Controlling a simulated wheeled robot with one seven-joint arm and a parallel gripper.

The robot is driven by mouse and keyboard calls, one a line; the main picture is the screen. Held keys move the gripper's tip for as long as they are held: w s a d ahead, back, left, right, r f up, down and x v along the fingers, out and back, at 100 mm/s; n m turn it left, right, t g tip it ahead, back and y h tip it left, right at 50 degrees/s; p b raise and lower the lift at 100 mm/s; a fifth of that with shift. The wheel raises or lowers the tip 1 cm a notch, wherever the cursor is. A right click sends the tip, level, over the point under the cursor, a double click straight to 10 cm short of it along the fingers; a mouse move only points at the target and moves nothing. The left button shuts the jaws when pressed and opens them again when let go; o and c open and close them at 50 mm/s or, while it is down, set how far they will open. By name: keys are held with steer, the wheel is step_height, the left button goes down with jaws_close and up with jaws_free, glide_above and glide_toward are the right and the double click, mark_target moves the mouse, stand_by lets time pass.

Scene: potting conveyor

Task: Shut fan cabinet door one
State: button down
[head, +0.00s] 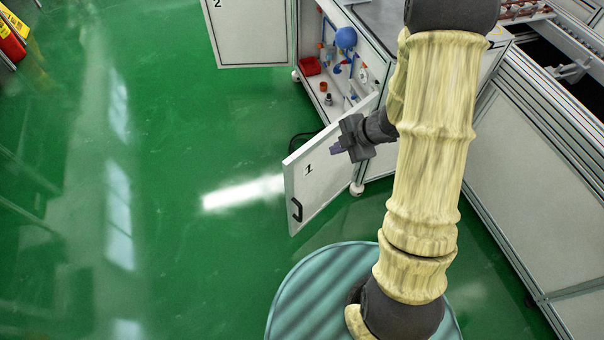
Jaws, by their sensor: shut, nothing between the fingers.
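Cabinet door one (318,183) is a white panel marked "1" with a black handle (296,209) near its free edge. It stands open, swung out from the cabinet (374,68). My gripper (334,149) is dark and shut, with nothing between its fingers. In the picture it overlaps the upper part of the door near the "1"; I cannot tell whether it touches the panel. My arm hides part of the cabinet and the hinge side.
Door two (250,35), marked "2", also stands open at the top. Inside the cabinet are a red box (310,66), a blue round item (346,38) and several small things. The conveyor (560,55) runs along the right.

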steer(key=s+f+n+g, duration=0.1)
steer(key=s+a+f+n+y, duration=0.1)
steer(key=f, duration=0.1)
steer(key=shift+s+f+n+g+b, duration=0.15)
steer(key=shift+s+n+g+b, duration=0.15)
steer(key=shift+n+g, duration=0.1)
steer(key=b, duration=0.2)
glide_toward(292, 174)
steer(key=shift+x, duration=2.35)
